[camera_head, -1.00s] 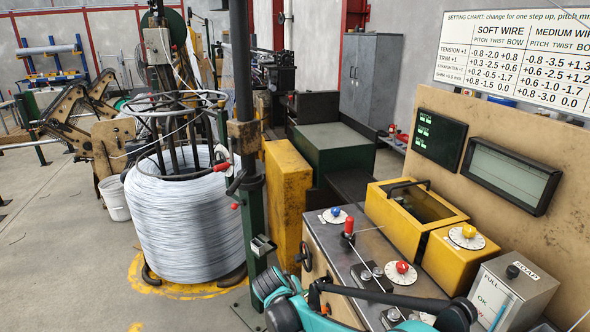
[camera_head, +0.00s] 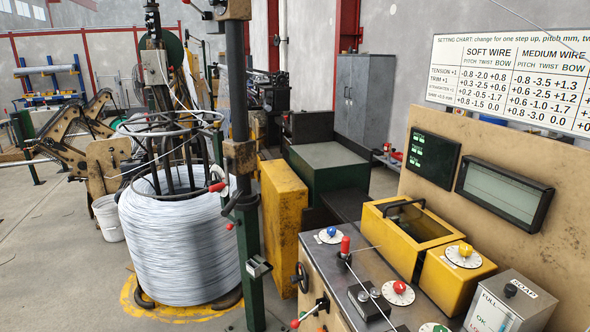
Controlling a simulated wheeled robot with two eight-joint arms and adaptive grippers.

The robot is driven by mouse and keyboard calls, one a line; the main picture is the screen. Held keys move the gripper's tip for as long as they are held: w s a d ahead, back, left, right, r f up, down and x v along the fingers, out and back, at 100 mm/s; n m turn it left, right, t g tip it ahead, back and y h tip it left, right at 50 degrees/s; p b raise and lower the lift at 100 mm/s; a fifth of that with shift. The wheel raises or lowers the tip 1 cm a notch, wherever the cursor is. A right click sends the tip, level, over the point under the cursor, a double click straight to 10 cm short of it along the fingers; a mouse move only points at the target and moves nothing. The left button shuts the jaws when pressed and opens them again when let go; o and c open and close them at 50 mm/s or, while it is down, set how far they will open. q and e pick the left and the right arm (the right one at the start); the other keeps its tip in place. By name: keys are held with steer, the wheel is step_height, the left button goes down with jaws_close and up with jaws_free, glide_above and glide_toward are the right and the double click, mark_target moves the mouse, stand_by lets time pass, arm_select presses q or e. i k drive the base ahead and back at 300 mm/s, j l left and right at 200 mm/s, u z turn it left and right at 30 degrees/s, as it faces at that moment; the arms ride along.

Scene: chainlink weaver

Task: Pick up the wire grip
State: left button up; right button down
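No object in view is clearly identifiable as the wire grip. A dark red-handled tool or lever (camera_head: 218,187) is at the green post (camera_head: 249,225), in front of the wire coil (camera_head: 180,245); I cannot tell whether it is the wire grip. A small grey metal bracket (camera_head: 258,267) sits lower on the same post. A red upright handle (camera_head: 345,246) stands on the machine bench. Neither of my grippers shows in the head view.
The metal-topped bench (camera_head: 325,262) carries dials, a yellow box with a window (camera_head: 408,236) and a soap box (camera_head: 508,302). A yellow block (camera_head: 283,205) stands behind the post. A white bucket (camera_head: 108,217) is left of the coil. Floor at the left is mostly clear.

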mark_target(345, 241)
steer(key=z, duration=0.2)
steer(key=i+j+z, duration=0.25)
steer(key=z, duration=0.15)
steer(key=i+j+z, duration=0.15)
steer(key=j+z, duration=0.25)
steer(key=j, duration=0.1)
